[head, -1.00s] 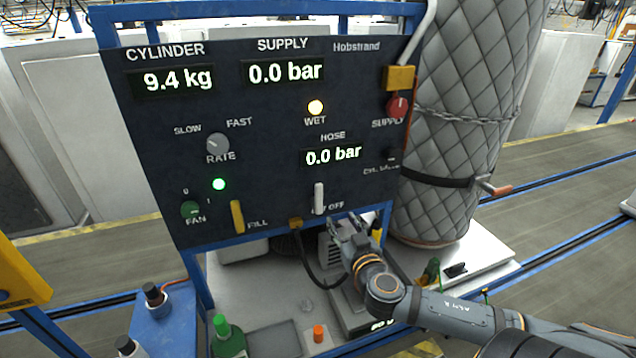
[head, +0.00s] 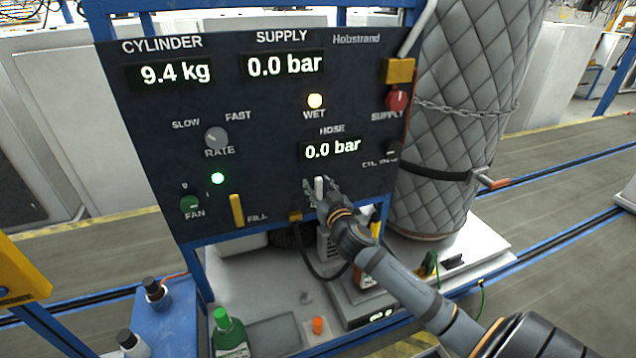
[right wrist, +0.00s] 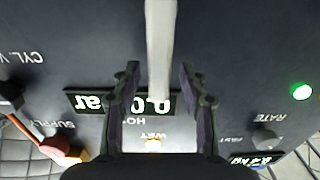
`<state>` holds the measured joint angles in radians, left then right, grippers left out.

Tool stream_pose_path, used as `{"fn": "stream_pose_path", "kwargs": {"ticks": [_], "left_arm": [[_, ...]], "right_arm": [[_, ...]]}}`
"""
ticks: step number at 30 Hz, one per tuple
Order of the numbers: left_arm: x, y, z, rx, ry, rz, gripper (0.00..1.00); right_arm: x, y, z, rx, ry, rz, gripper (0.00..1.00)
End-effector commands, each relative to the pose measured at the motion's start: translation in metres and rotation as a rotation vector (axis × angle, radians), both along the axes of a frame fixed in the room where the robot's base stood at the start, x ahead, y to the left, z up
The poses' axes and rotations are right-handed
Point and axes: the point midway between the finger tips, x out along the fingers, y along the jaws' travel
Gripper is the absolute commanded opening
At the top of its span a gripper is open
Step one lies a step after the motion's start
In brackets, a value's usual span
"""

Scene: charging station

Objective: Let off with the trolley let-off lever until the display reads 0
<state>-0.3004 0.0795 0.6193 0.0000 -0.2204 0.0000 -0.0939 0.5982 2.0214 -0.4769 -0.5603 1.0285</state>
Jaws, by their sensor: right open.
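The white let-off lever (head: 319,187) stands upright at the lower right of the dark panel (head: 270,120). My right gripper (head: 320,190) is open at the lever, its fingers on either side of it. In the right wrist view the lever (right wrist: 160,45) runs down between the two open fingers (right wrist: 160,90), with a gap on each side. The hose display (head: 332,148) reads 0.0 bar, the supply display (head: 284,65) 0.0 bar, and the cylinder display (head: 175,74) 9.4 kg. The lever's label is hidden behind my gripper. My left gripper is not in view.
A yellow fill lever (head: 237,211), green fan knob (head: 190,204) and grey rate knob (head: 215,138) sit left on the panel. A red supply knob (head: 396,100) is at right. A quilted tank (head: 455,110) stands right of it. Below are a green bottle (head: 230,338) and a hose.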

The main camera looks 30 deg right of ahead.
Motion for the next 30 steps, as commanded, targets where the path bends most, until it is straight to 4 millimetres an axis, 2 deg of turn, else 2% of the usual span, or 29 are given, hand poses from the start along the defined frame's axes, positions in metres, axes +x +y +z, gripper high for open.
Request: {"fn": "stream_pose_path", "kwargs": {"ticks": [8,11,18,30], "left_arm": [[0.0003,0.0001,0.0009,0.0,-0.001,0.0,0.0],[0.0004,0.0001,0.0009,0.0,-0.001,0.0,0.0],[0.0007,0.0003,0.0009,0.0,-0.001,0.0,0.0],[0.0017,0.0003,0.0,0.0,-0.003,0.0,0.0]], "right_arm": [[0.0031,-0.0004,-0.0008,0.0,0.0,0.001,0.43],[0.003,-0.0004,-0.0008,0.0,0.0,0.001,0.33],[0.0028,-0.0005,-0.0008,0.0,0.0,0.001,0.0],[0.0042,-0.0005,-0.0015,0.005,0.0,0.0,0.0]]}}
